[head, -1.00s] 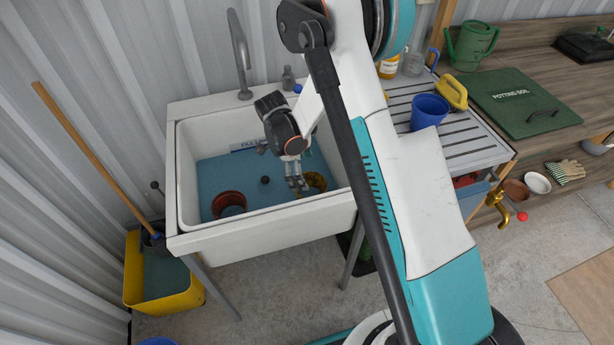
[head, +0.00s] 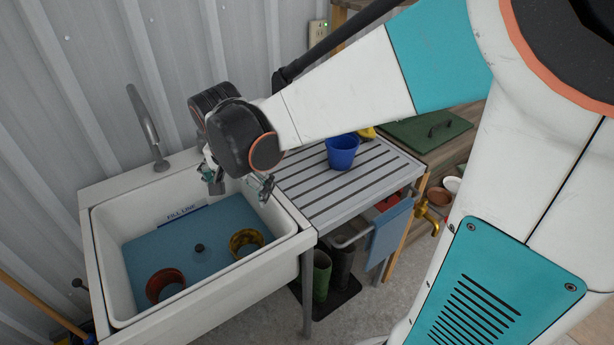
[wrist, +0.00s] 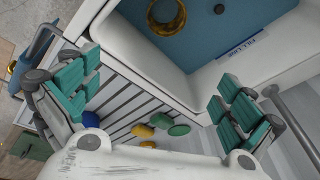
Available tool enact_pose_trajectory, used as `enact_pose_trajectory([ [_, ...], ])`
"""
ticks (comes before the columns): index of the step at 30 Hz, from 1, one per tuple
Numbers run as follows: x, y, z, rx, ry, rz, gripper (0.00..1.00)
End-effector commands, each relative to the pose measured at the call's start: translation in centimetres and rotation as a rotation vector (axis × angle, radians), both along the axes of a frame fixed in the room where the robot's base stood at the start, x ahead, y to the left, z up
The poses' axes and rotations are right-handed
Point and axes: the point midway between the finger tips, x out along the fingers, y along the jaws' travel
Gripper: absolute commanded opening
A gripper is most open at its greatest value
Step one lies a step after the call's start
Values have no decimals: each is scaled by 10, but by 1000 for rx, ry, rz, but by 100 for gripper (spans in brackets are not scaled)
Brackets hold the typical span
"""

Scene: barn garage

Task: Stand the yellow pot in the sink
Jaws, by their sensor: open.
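The yellow pot (head: 246,240) stands in the right part of the white sink (head: 93,250), on the blue sink bottom. It looks upright, with its open top facing up. It also shows at the top of the wrist view (wrist: 167,16). My gripper (head: 238,186) is open and empty, above the sink's back right edge and apart from the pot. Its two green-padded fingers are spread wide in the wrist view (wrist: 160,92).
A terracotta pot (head: 165,285) and a small dark drain piece (head: 199,248) are also in the sink. The tap (head: 148,128) rises behind it. A blue pot (head: 342,151) stands on the slatted drainboard (head: 335,192) to the right. Small green and yellow items (wrist: 160,121) lie there too.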

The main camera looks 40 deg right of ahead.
Motion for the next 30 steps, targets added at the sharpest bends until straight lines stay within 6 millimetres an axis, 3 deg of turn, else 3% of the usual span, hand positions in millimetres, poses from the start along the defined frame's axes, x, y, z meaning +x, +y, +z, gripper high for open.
enact_pose_trajectory([
  [1,-17,-1,10,-6,-16,59,100],
  [9,-72,-4,47,-72,-118,395,100],
  [18,-130,-6,62,-206,-234,732,100],
  [24,-151,-5,62,-283,-283,871,100],
  [30,-156,-5,62,-308,-296,912,100],
])
